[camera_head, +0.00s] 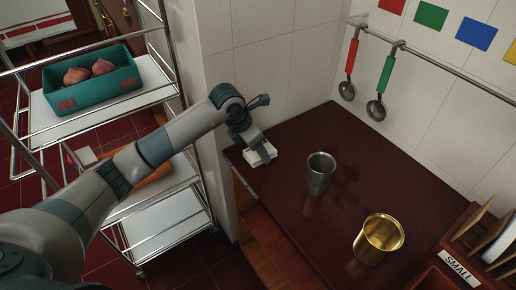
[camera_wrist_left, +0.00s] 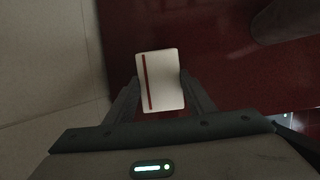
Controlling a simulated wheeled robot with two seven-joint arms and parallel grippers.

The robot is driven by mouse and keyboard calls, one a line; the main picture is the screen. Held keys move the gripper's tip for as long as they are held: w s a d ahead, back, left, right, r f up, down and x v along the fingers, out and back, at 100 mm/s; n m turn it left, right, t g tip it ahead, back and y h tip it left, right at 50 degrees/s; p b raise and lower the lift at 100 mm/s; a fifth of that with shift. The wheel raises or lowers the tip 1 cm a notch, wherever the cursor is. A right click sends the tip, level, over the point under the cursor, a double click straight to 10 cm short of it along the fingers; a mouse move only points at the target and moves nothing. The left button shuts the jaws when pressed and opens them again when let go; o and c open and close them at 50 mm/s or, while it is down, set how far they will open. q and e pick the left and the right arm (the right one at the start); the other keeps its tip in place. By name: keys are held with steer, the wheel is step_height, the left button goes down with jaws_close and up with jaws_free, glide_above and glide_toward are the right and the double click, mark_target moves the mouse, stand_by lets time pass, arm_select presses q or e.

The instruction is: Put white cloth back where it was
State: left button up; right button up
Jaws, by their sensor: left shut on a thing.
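The white cloth (camera_head: 261,156) is a small folded block at the far left corner of the dark red counter, by the tiled wall. In the left wrist view the cloth (camera_wrist_left: 162,80) shows a red stripe along its left side. My left gripper (camera_head: 258,147) is shut on it, with one finger on each side; the wrist view shows the gripper (camera_wrist_left: 160,90) around its near half. The cloth is at or just above the counter top; I cannot tell if it touches. My right gripper is in neither view.
A grey metal cup (camera_head: 320,174) stands right of the cloth. A brass pot (camera_head: 379,239) stands nearer on the counter (camera_head: 288,200). Two ladles hang from a rail (camera_head: 440,68). A wire shelf at left holds a teal crate (camera_head: 92,92) with onions.

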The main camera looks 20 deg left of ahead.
arm_select(q)
steer(key=shift+f, duration=0.1)
steer(key=o, duration=1.4)
steer(key=shift+c, duration=0.2)
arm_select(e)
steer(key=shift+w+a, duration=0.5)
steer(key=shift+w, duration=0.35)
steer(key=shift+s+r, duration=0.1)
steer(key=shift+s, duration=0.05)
arm_select(q)
steer(key=shift+r, duration=0.2)
steer(key=shift+s+a+r, duration=0.1)
steer(key=shift+r, duration=0.2)
steer(key=b+v, duration=0.2)
steer(key=v, duration=0.9)
steer(key=shift+b, duration=0.35)
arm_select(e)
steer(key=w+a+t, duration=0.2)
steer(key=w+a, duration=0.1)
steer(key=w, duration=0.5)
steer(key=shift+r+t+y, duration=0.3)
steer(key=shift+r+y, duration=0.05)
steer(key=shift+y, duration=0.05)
